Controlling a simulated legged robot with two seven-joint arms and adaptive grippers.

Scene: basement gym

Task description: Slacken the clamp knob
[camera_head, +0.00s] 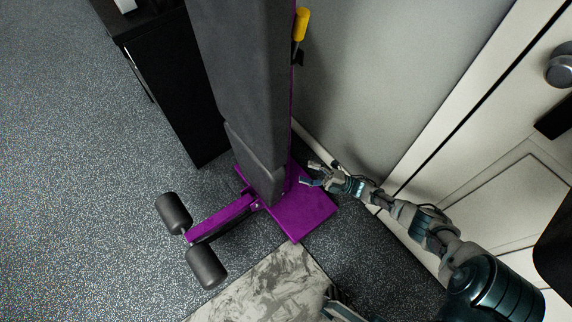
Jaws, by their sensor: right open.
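A bench with a dark grey pad (238,75) stands steeply upright on a purple metal frame (302,212). I cannot make out the clamp knob for certain. A yellow handle (300,24) with a small black part below it sits at the right edge of the pad, near the top. My right gripper (306,174) is open beside the bench's lower right side, above or near the purple base plate. Nothing shows between its fingers, and I cannot tell whether it touches the frame. My left gripper is not seen.
Two dark foam rollers (205,267) stick out from the purple frame at lower left. A black cabinet (168,92) stands left of the bench. A pale wall and a white door (500,205) close off the right. A marbled mat (262,290) lies in front. Speckled floor is clear at left.

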